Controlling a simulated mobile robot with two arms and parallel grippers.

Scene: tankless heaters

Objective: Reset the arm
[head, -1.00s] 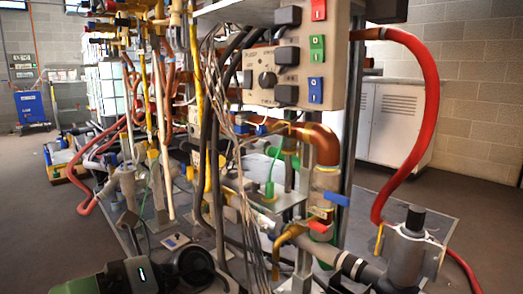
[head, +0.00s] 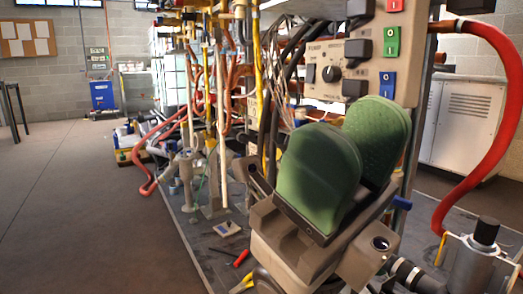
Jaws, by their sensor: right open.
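My right gripper (head: 350,150) shows large in the head view, right of the middle, with its two green padded fingers pointing up. The fingers are apart and I see nothing between them. It stands in front of the heater rig and hides part of its pipes and frame. The control panel (head: 334,88) with its dark knob and coloured switch tags is just behind and above the fingers. I cannot tell whether the gripper touches the rig. My left gripper is not in the head view.
A thick red hose (head: 507,105) curves down at the right to a grey metal cylinder (head: 478,262). White cabinets (head: 462,125) stand behind. Tools with red and yellow handles (head: 242,257) lie on the rig's base. The floor (head: 80,200) at the left is open.

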